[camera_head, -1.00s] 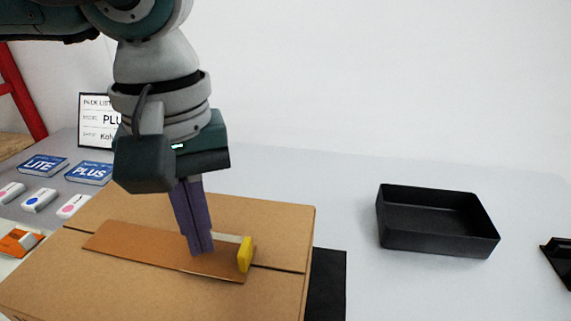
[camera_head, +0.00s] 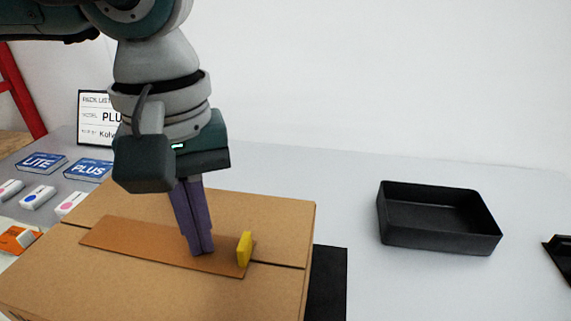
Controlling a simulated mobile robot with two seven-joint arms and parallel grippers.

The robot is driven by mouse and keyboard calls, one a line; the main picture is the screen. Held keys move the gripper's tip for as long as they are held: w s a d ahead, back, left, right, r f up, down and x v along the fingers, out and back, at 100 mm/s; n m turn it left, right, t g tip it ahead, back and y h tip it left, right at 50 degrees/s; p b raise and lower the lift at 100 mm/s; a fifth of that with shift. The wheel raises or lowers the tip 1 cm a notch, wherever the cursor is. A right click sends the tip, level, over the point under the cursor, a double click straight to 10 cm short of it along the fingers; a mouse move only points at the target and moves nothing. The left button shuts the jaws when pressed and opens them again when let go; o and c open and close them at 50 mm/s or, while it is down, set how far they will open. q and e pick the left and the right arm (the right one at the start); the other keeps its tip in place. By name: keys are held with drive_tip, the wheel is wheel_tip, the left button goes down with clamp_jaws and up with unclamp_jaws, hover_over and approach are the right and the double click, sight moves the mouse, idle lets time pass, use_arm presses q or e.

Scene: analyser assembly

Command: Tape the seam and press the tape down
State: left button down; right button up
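A closed cardboard box (camera_head: 140,281) stands at the lower left, with a dark seam across its top. A darker brown strip of tape (camera_head: 130,238) lies along the seam over most of its length; the seam shows at the right end. My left gripper (camera_head: 202,250) points down with its purple fingers together, their tips at the strip. Nothing shows between the fingers. A small yellow block (camera_head: 244,250) stands at the strip's right end, just right of the fingertips. My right gripper is out of view.
An empty black tray (camera_head: 438,222) stands on the grey table at the right. A dark mat (camera_head: 328,282) shows beside the box. Blue LITE (camera_head: 42,163) and PLUS (camera_head: 88,170) boxes, small white items and an orange-and-white object (camera_head: 18,238) lie at the left.

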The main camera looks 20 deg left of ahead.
use_arm(q)
drive_tip(key=shift+r, duration=0.15)
drive_tip(key=shift+r+p, duration=1.85)
drive_tip(key=shift+r, duration=1.05)
